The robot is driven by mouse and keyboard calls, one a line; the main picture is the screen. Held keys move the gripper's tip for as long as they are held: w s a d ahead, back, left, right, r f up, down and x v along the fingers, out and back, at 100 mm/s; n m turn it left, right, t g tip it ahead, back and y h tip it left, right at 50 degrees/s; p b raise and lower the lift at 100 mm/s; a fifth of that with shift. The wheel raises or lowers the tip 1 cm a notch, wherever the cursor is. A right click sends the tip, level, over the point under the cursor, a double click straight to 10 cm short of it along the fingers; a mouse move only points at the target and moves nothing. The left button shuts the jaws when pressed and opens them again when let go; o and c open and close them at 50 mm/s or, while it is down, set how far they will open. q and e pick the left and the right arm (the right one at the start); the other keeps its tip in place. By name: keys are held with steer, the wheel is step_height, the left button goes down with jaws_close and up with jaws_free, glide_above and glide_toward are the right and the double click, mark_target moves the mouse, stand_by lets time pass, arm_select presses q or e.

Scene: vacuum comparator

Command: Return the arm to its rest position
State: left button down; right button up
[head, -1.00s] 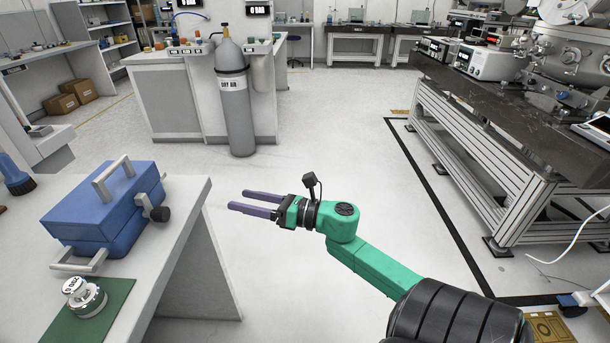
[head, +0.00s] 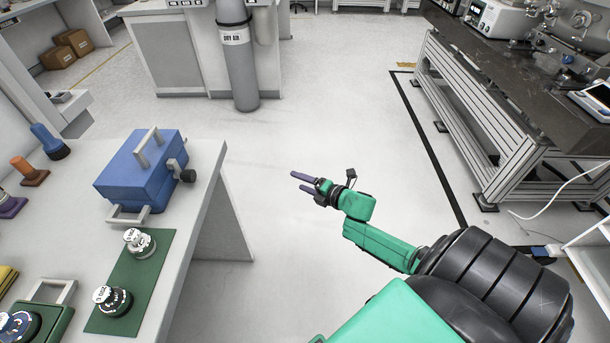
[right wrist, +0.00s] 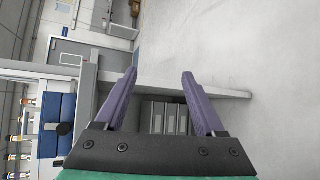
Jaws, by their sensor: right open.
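My right arm (head: 385,246) is green and black and reaches over the open floor in the head view. Its gripper (head: 299,181) has two purple fingers, spread apart and empty. It hangs to the right of the white bench and touches nothing there. In the right wrist view the fingers (right wrist: 158,75) stand apart with nothing between them. My left gripper is in none of the frames.
The white bench (head: 205,165) on the left carries a blue case (head: 140,172) and a green mat (head: 128,278) with two silver-topped pieces. A dark-topped metal-framed table (head: 490,85) stands right. A grey cylinder (head: 238,70) stands behind. The floor between is clear.

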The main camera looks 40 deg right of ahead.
stand_by(0.3)
steer(key=s+f+m+g+h+p, duration=0.5)
steer(key=s+f+m, duration=0.7)
steer(key=s+f, duration=0.7)
steer(key=s+a+f+m+g, duration=0.2)
steer(key=s+a+f+m, duration=0.1)
steer(key=s, duration=0.4)
steer(key=s+a+f+m+g+y+p, duration=0.1)
steer(key=s+a+f+m+g, duration=0.1)
steer(key=s, duration=0.5)
steer(key=s+a+f+m+g+y, duration=0.1)
steer(key=s+a+f+m+g, duration=0.2)
steer(key=s, duration=0.5)
step_height(320, 180, down, 2)
steer(key=shift+a+m+g, duration=0.3)
steer(key=shift+a+g, duration=0.2)
